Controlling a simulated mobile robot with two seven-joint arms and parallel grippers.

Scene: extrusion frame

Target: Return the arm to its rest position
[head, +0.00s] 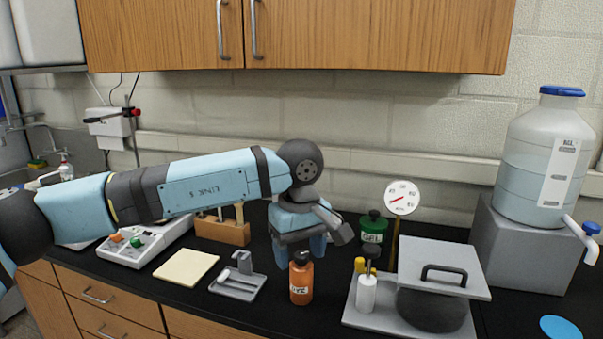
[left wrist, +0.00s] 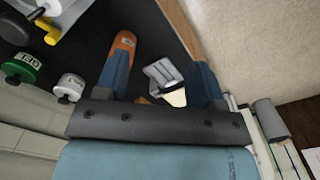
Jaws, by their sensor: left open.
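My left arm (head: 205,188) reaches in from the left across the bench. It is light blue and dark grey and bends down at the wrist. My left gripper (head: 300,248) hangs above the black bench top, just behind and above an orange bottle (head: 301,282). In the left wrist view the gripper (left wrist: 160,75) has its two blue fingers wide apart. Nothing is held between them. The orange bottle (left wrist: 124,45) shows beside one finger there; whether they touch cannot be told. My right gripper is in neither view.
A grey tray (head: 230,291), a yellow pad (head: 186,267), a wooden rack (head: 222,232) and a white device (head: 140,248) stand left of the gripper. A green bottle (head: 373,230), a dial gauge (head: 402,198) and a grey lidded unit (head: 440,262) stand right. Wooden cabinets (head: 390,35) hang above.

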